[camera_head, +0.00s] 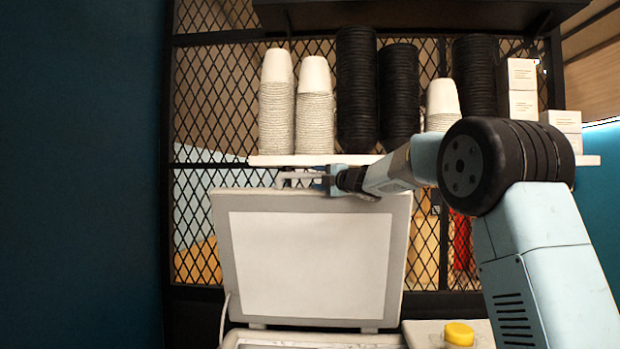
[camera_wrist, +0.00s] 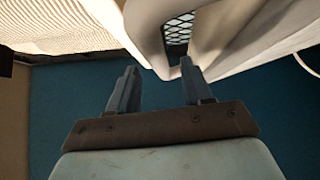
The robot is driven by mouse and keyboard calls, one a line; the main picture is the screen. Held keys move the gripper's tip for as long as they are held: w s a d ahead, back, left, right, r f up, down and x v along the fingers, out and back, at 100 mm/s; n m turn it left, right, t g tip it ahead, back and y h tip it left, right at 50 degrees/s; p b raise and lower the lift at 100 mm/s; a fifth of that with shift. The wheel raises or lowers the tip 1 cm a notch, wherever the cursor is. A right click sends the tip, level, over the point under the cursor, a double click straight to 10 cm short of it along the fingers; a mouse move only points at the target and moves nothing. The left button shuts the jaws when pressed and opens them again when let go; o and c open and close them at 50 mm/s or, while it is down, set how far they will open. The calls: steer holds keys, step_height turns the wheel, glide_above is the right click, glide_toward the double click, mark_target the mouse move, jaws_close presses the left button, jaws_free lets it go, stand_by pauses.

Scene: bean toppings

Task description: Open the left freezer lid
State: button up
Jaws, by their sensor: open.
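The left freezer lid (camera_head: 312,262) stands raised and nearly upright, its pale inner panel facing me in the head view. A light handle (camera_head: 290,176) shows at its top edge. My gripper (camera_head: 326,181) is at that top edge, just right of the visible part of the handle. In the wrist view my gripper (camera_wrist: 159,64) is open, with its two fingers apart and nothing clamped between them. A pale curved part, seemingly the handle, lies just beyond the fingertips; whether they touch it I cannot tell.
A white shelf (camera_head: 260,160) sits just above the lid, with stacks of white cups (camera_head: 276,105), black cups (camera_head: 357,95) and white boxes (camera_head: 522,90). A black mesh screen (camera_head: 200,100) stands behind. A yellow knob (camera_head: 459,333) sits right of the lid.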

mark_target(312, 177)
steer(key=shift+x, duration=2.4)
steer(key=shift+f, duration=0.1)
jaws_close()
